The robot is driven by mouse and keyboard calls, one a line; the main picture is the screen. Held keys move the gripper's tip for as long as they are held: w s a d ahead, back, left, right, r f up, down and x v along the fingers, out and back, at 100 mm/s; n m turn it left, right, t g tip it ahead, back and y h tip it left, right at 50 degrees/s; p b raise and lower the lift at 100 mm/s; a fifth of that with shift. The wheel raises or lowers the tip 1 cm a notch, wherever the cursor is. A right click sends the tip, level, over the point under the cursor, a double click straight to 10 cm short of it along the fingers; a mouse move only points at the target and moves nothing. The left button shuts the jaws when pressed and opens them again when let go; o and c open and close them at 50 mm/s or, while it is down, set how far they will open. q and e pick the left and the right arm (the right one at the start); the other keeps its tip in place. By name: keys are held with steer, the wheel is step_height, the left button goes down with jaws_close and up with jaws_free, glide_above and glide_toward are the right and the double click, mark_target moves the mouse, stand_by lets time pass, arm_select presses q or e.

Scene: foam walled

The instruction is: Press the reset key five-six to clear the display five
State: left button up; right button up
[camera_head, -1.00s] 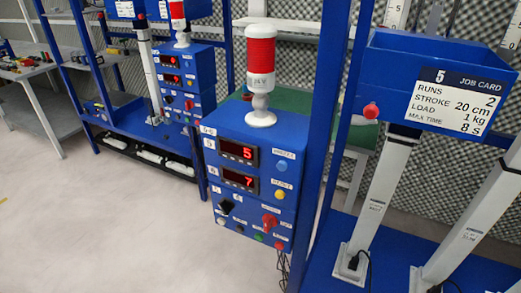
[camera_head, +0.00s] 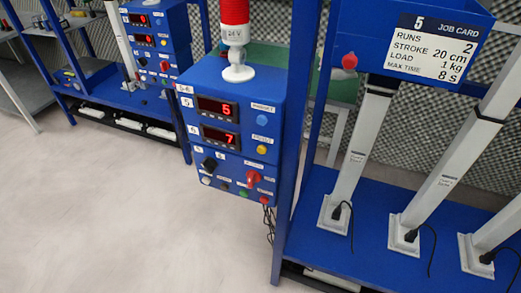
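A blue control box (camera_head: 229,81) labelled 5-6 stands at the centre left, at the front post of a blue rack. Its upper display (camera_head: 217,108), tagged 5, shows a red 5. Its lower display (camera_head: 220,138), tagged 6, shows a red 7. To their right are a blue button (camera_head: 262,119) and a yellow button (camera_head: 262,149). Below are a black knob (camera_head: 209,163), a red knob (camera_head: 254,176), and small white, green and red buttons. The key labels are too small to read, so I cannot tell which is the reset key. Neither gripper is in view.
A red-and-white beacon (camera_head: 236,38) stands on the box. A job card (camera_head: 435,47) numbered 5 is on a blue bin at the right, above several grey columns on a blue shelf (camera_head: 375,246). A similar control box (camera_head: 153,45) stands behind left. The floor (camera_head: 90,220) at the left is clear.

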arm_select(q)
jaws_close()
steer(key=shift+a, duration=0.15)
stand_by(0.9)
